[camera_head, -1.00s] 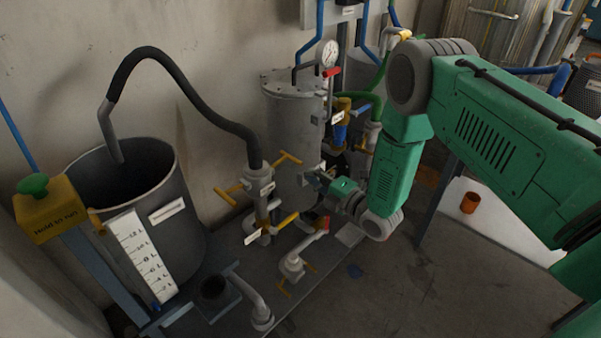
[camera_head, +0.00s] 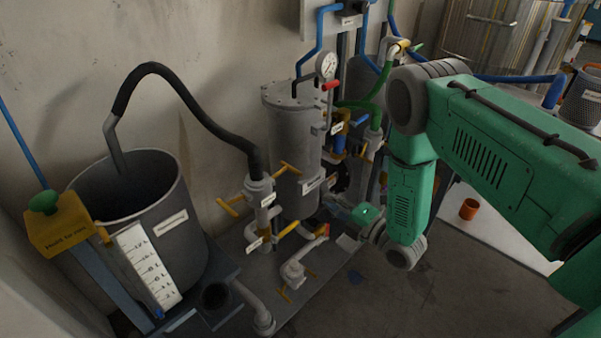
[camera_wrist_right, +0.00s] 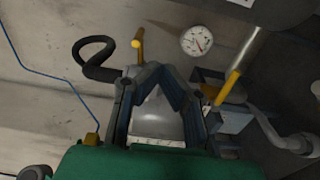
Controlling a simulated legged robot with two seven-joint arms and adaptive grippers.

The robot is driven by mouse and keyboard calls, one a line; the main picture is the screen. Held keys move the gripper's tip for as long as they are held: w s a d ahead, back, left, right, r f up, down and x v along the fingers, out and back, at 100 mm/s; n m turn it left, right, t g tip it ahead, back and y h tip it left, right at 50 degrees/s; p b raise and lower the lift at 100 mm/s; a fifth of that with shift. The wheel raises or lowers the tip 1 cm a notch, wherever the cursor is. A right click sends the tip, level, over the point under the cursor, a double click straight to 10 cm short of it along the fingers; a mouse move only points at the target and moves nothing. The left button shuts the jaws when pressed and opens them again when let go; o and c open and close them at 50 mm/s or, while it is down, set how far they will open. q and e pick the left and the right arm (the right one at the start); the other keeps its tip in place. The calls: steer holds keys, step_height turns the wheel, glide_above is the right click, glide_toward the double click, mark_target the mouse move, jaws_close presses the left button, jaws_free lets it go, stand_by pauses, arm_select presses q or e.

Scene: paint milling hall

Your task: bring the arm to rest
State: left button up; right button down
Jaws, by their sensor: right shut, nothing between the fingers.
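My right arm, green with grey joints, reaches in from the right in the head view. Its forearm hangs down, and the right gripper (camera_head: 338,203) points left, toward the foot of the grey cylindrical vessel (camera_head: 296,140). The fingers are small there and partly lost against the pipework. In the right wrist view the dark fingers (camera_wrist_right: 153,70) meet at their tips, with nothing held between them. A grey rounded shape shows behind the gap between the finger links. My left gripper is in neither view.
An orange cup (camera_head: 468,209) stands on a white surface at right.

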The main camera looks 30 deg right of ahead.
steer(key=s+a+f+m+g+h+p, duration=0.2)
steer(key=s+a+f+m+g, duration=0.1)
steer(key=s+f+m+g, duration=0.25)
steer(key=s+a+f+m+g+h+p, duration=0.2)
steer(key=s+m+g, duration=0.2)
steer(key=s+m, duration=0.4)
steer(key=s+r+m+g+h+p, duration=0.1)
steer(key=s+m+g, duration=0.6)
steer(key=s, duration=1.2)
steer(key=shift+s+r+m+h, duration=0.15)
steer(key=shift+r+m+h, duration=0.3)
steer(key=shift+r+h, duration=0.15)
steer(key=shift+a, duration=0.1)
